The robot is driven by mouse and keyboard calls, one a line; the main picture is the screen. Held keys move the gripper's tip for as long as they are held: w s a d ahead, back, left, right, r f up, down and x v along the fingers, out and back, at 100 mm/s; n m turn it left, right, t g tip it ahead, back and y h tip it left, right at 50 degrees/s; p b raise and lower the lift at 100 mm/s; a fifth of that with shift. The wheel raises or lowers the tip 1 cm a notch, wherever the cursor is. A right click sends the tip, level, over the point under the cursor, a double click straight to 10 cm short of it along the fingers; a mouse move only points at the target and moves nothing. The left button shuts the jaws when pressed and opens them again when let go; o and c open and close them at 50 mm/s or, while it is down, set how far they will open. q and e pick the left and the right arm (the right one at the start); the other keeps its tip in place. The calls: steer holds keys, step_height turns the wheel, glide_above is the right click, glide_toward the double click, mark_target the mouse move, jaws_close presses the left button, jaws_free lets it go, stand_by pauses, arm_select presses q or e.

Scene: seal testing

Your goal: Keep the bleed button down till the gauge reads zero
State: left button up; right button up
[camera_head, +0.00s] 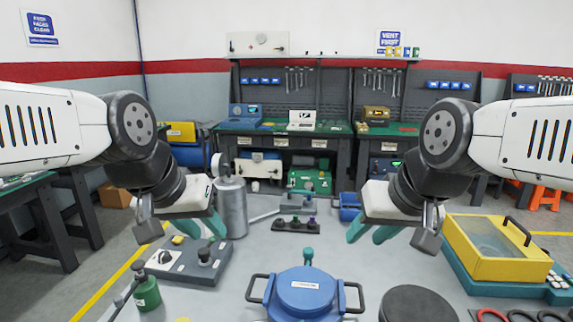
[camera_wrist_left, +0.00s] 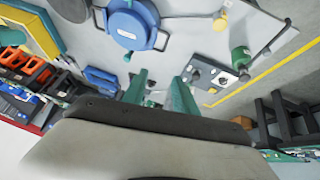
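A grey control box (camera_head: 180,268) lies on the table at left centre, with a black knob (camera_head: 205,255), a white-faced dial (camera_head: 165,257) and a small yellow part (camera_head: 178,240). It also shows in the left wrist view (camera_wrist_left: 205,88). I cannot tell which part is the bleed button, or read any gauge. My right gripper (camera_head: 370,234) is open and empty, behind and right of the vessel.
A green bottle (camera_head: 146,290) stands left of the box. A silver cylinder (camera_head: 232,207) stands behind the left gripper. A yellow clear-topped case (camera_head: 490,250) is at right, and a dark round disc (camera_head: 417,304) at front right. A block with several knobs (camera_head: 295,225) lies behind the vessel.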

arm_select(q)
steer(key=shift+s+d+f, duration=0.1)
steer(key=shift+s+f, duration=0.15)
steer(key=shift+s, duration=0.2)
